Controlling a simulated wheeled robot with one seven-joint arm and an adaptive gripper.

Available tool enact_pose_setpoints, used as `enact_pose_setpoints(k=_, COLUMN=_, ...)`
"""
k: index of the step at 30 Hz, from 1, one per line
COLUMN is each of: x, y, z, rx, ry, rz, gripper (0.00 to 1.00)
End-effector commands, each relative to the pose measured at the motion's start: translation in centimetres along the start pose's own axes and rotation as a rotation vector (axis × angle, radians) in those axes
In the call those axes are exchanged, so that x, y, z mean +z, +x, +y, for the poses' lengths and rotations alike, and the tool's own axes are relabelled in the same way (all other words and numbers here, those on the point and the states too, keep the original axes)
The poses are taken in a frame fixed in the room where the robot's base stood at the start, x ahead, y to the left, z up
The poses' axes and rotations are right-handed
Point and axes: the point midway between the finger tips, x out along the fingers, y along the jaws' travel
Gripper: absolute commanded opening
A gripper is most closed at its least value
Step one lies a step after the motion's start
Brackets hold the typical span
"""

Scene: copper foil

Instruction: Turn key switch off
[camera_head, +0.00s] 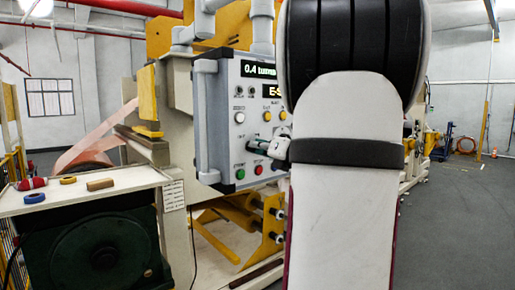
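A grey control panel (226,130) stands left of centre, with a green-lit display at its top and an amber one below. Its face has several knobs and buttons, including a green button (240,174) and a red button (258,170) at the bottom. My gripper (260,145) is at the panel's lower middle, just above these buttons, mostly covered by my arm. Its dark fingers look close to the panel face. I cannot tell whether they touch it or how far apart they are. I cannot make out the key switch; my gripper or arm may hide it.
A side table (100,196) at left holds a red-and-dark tool (32,184), a blue ring (34,198), a yellow ring (68,180) and a tan block (100,185). Copper foil (95,140) runs into the machine behind. Open grey floor (455,225) lies at right.

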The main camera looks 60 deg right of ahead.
Motion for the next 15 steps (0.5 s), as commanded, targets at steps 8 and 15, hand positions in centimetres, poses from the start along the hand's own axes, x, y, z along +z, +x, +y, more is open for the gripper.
enact_pose_setpoints(k=8, x=-0.27, y=0.24, z=0.08, rx=0.001, ry=-0.161, rz=-0.001, gripper=0.00)
enact_pose_setpoints(k=15, x=-0.40, y=0.28, z=0.15, rx=0.000, ry=-0.381, rz=-0.001, gripper=0.00)
